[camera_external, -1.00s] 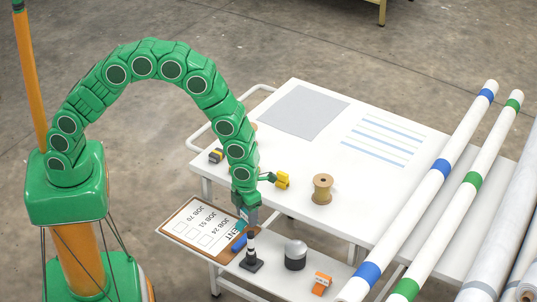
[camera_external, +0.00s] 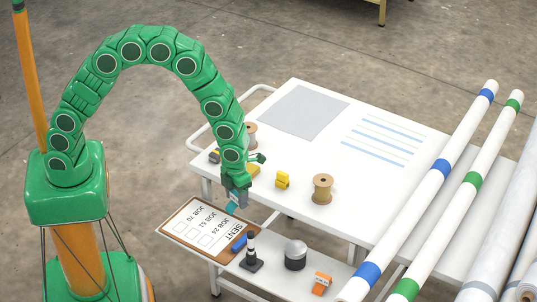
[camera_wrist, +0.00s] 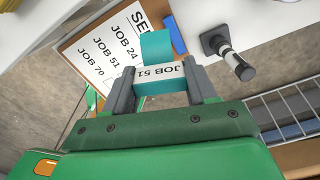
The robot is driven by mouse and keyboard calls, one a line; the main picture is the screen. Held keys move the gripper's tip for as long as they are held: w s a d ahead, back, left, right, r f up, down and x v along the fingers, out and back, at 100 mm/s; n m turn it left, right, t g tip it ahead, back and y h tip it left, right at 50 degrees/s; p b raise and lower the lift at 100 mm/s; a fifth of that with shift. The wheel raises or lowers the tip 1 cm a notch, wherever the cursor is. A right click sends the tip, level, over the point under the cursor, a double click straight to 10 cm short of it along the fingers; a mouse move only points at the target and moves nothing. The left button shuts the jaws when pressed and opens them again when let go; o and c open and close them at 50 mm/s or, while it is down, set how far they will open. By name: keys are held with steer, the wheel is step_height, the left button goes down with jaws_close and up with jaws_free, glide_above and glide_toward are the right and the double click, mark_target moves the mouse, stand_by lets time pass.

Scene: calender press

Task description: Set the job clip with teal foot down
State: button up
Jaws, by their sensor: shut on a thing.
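The job clip (camera_wrist: 155,47) is teal with a white label reading JOB 51, which appears upside down in the wrist view. My gripper (camera_wrist: 160,84) is shut on it, with a finger on each side of the label. In the external view my gripper (camera_external: 236,194) holds the clip (camera_external: 232,207) above the clipboard (camera_external: 188,238), apparently clear of it. The clipboard is brown with a white sheet reading SENT, JOB 24, JOB 51 and JOB 70, with squares beside the job lines. The clip's teal part points away from my gripper, over the sheet.
A blue piece (camera_external: 239,243) lies at the clipboard's right edge. A black-and-white post (camera_external: 251,251), a dark cylinder with a silver top (camera_external: 295,255) and an orange block (camera_external: 321,284) stand on the lower shelf. The upper table holds a spool (camera_external: 322,188) and a yellow piece (camera_external: 282,180).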

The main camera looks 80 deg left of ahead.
steer(key=w+a+r+n, duration=0.2)
steer(key=w+a+r, duration=0.45)
steer(key=a, duration=0.25)
steer(key=w+a+r+n, duration=0.1)
steer(key=w+a+r, duration=0.4)
steer(key=w+a, duration=0.3)
steer(key=shift+w+a+f, duration=0.1)
steer(key=shift+w+f, duration=1.4)
steer(key=shift+w, duration=0.6)
steer(key=shift+w+a+f, duration=0.1)
steer(key=shift+w+f, duration=1.45)
steer(key=shift+w, duration=0.6)
steer(key=shift+w+a+f, duration=0.1)
steer(key=shift+w+f, duration=1.4)
steer(key=shift+w, duration=0.6)
steer(key=shift+w+f, duration=0.1)
steer(key=shift+w+f, duration=0.25)
steer(key=shift+f, duration=1.5)
